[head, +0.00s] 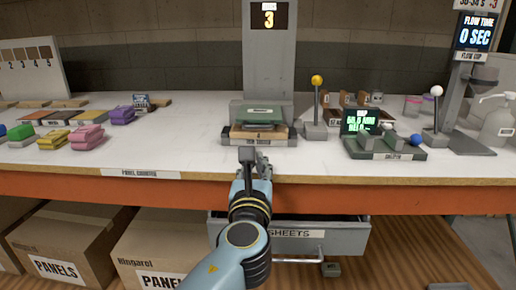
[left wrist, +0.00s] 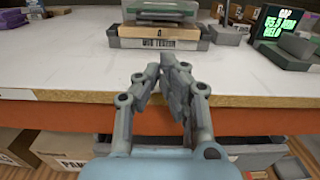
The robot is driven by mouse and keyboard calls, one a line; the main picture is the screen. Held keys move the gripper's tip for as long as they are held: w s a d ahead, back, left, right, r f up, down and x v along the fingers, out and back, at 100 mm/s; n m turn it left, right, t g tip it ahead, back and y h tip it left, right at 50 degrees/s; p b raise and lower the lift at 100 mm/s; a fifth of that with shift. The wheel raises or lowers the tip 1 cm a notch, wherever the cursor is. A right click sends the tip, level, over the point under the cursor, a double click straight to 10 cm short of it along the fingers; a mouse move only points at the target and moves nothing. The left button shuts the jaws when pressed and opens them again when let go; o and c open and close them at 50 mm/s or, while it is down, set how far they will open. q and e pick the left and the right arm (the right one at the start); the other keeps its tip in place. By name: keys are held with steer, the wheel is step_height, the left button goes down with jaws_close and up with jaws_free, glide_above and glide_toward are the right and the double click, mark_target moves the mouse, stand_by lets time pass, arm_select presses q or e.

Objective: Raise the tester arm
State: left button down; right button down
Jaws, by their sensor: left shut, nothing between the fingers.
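The tester (head: 262,142) stands near the bench's front edge at the middle of the head view. My right gripper is out of view.
A yellow-knobbed lever (head: 316,100) stands right of the tester. Further right are a green-screened device (head: 385,148) and a white-knobbed lever (head: 436,110). Coloured blocks (head: 88,137) lie at left. Below the bench a grey sheets drawer (head: 340,236) juts out. The bench between blocks and tester is clear.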

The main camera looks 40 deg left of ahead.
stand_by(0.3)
arm_select(q)
steer(key=x, duration=1)
